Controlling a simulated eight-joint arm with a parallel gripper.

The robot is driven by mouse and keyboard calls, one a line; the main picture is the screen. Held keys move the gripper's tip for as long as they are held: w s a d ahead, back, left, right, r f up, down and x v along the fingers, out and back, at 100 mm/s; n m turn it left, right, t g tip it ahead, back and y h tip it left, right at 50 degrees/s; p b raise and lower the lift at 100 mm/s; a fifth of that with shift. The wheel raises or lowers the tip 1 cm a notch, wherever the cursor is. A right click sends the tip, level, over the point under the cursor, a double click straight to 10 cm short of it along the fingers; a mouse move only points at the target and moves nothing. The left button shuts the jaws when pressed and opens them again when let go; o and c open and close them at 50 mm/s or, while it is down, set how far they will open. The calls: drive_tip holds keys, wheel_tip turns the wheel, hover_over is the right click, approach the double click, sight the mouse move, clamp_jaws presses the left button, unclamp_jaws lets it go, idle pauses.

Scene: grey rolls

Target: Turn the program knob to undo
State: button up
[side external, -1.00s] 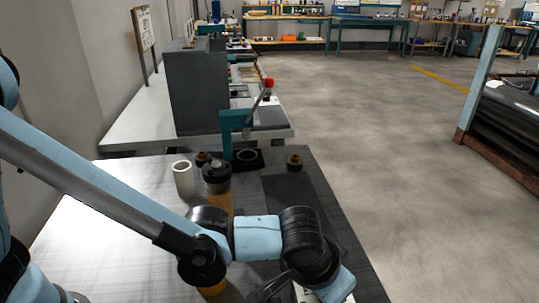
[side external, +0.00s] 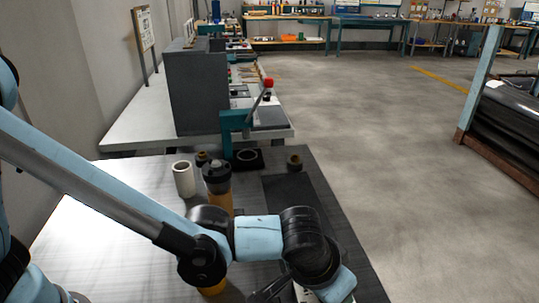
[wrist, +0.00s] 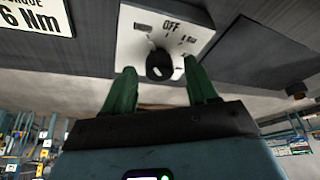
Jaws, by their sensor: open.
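The program knob (wrist: 159,65) is a black dial on a white plate (wrist: 197,33) marked OFF, seen in the wrist view. My gripper (wrist: 160,78) is open, with its two green fingers on either side of the knob's near part. I cannot tell whether the fingers touch it. In the side external view my gripper (side external: 270,291) is at the bottom edge, partly cut off and partly hidden by my wrist, and the knob is not visible there. Smaller markings on the plate are too blurred to read.
A sign reading 6 Nm (wrist: 35,17) is beside the plate. A teal lever press (side external: 228,135) stands at the table's far edge.

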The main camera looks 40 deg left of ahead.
drive_tip(key=v, duration=1.2)
drive_tip(key=shift+s, duration=0.1)
drive_tip(key=w+a+r+n+t, duration=0.1)
drive_tip(key=w+a, duration=0.1)
drive_tip(key=a, duration=0.6)
drive_tip(key=w+a+r+n+t+y, duration=0.1)
drive_tip(key=w+a, duration=0.2)
drive_tip(key=a, duration=0.5)
drive_tip(key=w+a+r+n+t, duration=0.1)
drive_tip(key=w+a+r, duration=0.1)
drive_tip(key=a, duration=0.7)
drive_tip(key=shift+w+a+t+y, duration=0.1)
drive_tip(key=shift+w+t+y, duration=0.2)
drive_tip(key=shift+w+y, duration=0.1)
drive_tip(key=s+a+f+n+y, duration=0.1)
drive_tip(key=s+a, duration=0.2)
drive_tip(key=a, duration=0.5)
drive_tip(key=s+d+f+h, duration=0.1)
drive_tip(key=s+d+f, duration=0.1)
drive_tip(key=s+f, duration=0.2)
drive_tip(key=shift+d+f+m+g+h, duration=0.3)
drive_tip(key=shift+d+f+m+g, duration=0.1)
drive_tip(key=shift+f, duration=0.2)
